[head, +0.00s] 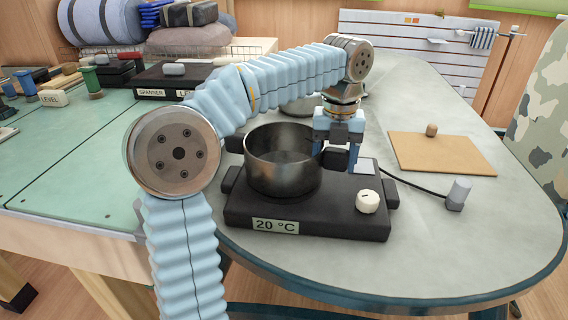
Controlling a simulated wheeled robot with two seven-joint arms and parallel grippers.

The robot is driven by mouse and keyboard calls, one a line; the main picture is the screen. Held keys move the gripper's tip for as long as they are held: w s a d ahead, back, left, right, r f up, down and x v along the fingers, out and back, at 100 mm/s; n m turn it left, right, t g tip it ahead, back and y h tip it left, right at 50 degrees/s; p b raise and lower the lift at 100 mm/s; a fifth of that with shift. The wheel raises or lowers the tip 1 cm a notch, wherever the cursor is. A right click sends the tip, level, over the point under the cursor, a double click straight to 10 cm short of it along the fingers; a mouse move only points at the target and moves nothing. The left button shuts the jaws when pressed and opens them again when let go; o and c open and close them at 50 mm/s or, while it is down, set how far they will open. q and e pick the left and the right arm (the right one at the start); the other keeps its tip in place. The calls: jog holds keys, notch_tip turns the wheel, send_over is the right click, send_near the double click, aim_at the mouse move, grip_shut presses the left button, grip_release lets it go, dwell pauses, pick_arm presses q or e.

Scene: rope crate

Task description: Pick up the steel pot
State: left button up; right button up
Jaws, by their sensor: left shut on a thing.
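The steel pot (270,172) is a round, open metal pot. It stands upright over the black hot plate (300,222), which has a "20 °C" label and a white knob (367,201). I cannot tell whether its base touches the plate. My left arm reaches in an arch over the table, and my left gripper (335,158) points down at the pot's right side, shut on it at the rim. The arm's fingers hide that part of the rim. My right gripper is not in view.
Another metal vessel (301,105) stands behind the pot, partly hidden by my arm. A wooden board with a knob (440,153) lies to the right. A cable runs to a grey plug (458,194). The table's right front is clear. Tool trays (170,82) stand at the left back.

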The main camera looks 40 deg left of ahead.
aim_at(336, 147)
pick_arm(q)
jog(key=shift+r, duration=0.1)
jog(key=shift+r, duration=0.2)
notch_tip(336, 147, up, 3)
jog(key=shift+f+p, duration=0.15)
jog(key=shift+p, duration=0.3)
jog(key=s+d+r, duration=0.2)
jog(key=s+r, duration=0.7)
jog(key=s, duration=0.5)
jog(key=shift+r+b, duration=0.35)
jog(key=shift+b, duration=0.05)
jog(key=shift+d, duration=0.1)
